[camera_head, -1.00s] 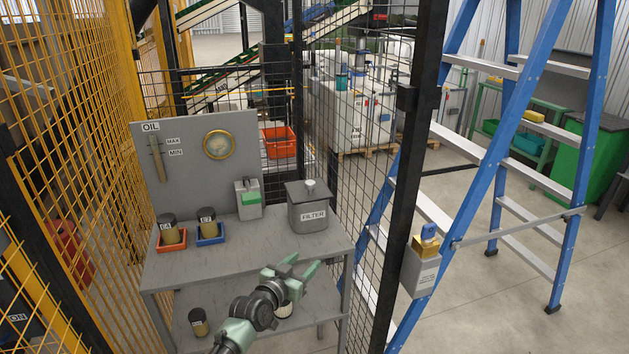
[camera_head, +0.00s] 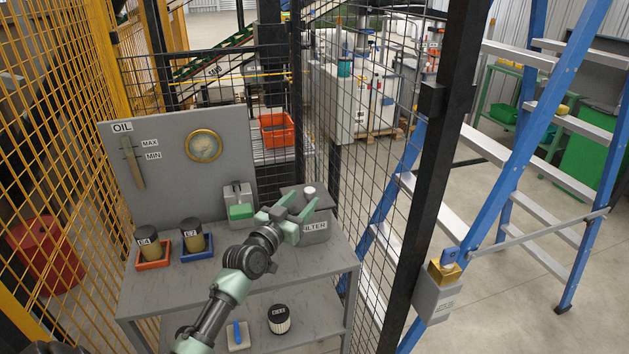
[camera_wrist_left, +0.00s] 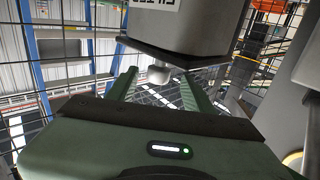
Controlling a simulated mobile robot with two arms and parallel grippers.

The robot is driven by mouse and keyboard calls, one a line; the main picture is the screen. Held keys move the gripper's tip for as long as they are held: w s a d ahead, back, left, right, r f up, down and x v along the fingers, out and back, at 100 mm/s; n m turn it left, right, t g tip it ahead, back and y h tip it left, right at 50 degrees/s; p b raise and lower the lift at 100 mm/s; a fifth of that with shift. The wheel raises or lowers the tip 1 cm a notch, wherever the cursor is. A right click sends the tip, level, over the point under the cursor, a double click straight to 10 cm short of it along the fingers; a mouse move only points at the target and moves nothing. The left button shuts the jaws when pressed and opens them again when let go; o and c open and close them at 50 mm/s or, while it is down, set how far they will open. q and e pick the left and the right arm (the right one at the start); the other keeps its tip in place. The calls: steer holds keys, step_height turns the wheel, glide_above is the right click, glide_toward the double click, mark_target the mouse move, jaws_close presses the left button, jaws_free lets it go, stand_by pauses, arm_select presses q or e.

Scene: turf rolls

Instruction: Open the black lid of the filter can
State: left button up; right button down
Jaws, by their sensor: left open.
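The grey filter can (camera_head: 318,231) stands at the right back of the grey bench, with its black lid (camera_head: 326,200) on and a pale knob (camera_head: 309,191) on top. My left gripper (camera_head: 300,204) is open and empty at the lid's near side, level with the knob. In the left wrist view the can (camera_wrist_left: 195,22) shows upside down, and the knob (camera_wrist_left: 159,75) appears between the two open green fingers (camera_wrist_left: 160,88). I cannot tell whether the fingers reach around it. My right gripper is out of view.
A grey dispenser with a green part (camera_head: 239,204) stands left of the can. Two dark-topped cups sit in an orange tray (camera_head: 153,266) and a blue tray (camera_head: 197,256). A black mesh fence (camera_head: 350,180) runs close on the right. A filter cartridge (camera_head: 279,320) stands on the lower shelf.

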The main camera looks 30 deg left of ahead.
mark_target(314, 188)
arm_select(q)
steer(key=w, duration=0.2)
steer(key=shift+w+r, duration=0.3)
steer(key=shift+w, duration=0.05)
steer(key=w, duration=0.3)
steer(key=shift+w+a+f, duration=0.15)
steer(key=shift+w+f, duration=0.05)
steer(key=shift+w, duration=0.75)
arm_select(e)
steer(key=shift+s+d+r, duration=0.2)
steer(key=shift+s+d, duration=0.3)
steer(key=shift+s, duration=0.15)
arm_select(q)
jaws_close()
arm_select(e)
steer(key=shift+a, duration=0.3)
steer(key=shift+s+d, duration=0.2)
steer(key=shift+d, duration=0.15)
